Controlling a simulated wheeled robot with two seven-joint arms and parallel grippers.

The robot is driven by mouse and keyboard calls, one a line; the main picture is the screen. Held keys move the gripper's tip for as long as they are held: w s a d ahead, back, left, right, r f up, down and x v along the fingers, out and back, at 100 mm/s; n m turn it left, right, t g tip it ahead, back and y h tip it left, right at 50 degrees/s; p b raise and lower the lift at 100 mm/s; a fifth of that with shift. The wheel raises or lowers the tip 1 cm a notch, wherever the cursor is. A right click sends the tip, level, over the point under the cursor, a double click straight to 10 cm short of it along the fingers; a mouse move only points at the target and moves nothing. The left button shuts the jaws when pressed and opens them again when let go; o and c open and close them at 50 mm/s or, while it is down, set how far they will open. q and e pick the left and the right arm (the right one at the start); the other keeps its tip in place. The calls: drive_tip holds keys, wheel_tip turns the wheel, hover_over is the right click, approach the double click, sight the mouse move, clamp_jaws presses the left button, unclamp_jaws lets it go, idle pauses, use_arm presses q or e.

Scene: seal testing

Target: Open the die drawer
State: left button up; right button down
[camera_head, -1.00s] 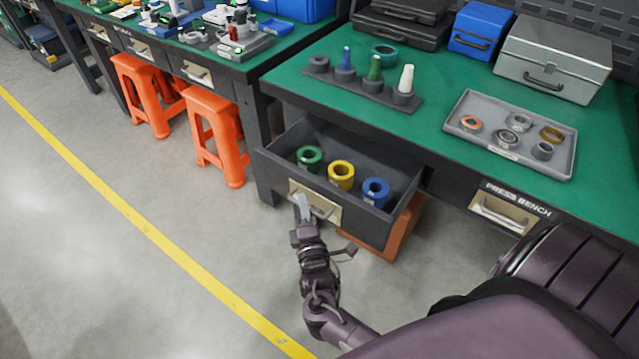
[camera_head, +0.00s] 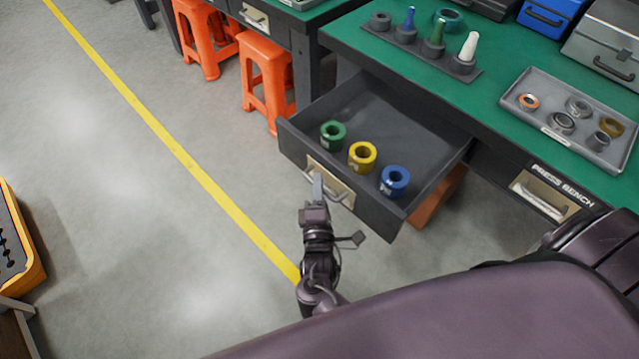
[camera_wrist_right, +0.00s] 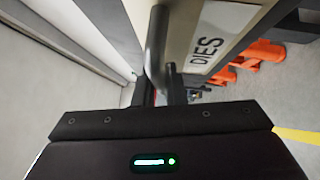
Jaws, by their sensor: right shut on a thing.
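The die drawer (camera_head: 290,142) is pulled well out of the green-topped press bench in the head view. A green die (camera_head: 333,135), a yellow die (camera_head: 362,157) and a blue die (camera_head: 395,181) lie inside near its front. My right gripper (camera_head: 318,186) is shut on the drawer handle (camera_head: 339,190) at the drawer's front. In the right wrist view the handle bar (camera_wrist_right: 157,50) runs down between my fingers, beside the label plate (camera_wrist_right: 221,38) reading DIES. My left gripper is not in view.
On the bench stand a rack of cones (camera_head: 425,57) and a grey tray (camera_head: 548,133) of rings. Orange stools (camera_head: 266,82) stand at the left. The floor left of the drawer is clear.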

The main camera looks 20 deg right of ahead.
drive_tip(key=c, duration=1.5)
unclamp_jaws()
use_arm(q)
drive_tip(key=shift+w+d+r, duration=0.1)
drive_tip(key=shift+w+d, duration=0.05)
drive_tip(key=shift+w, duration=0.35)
use_arm(e)
drive_tip(key=v, duration=0.7)
drive_tip(key=shift+s, duration=0.4)
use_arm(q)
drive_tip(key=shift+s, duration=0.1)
use_arm(e)
drive_tip(key=shift+a, duration=0.15)
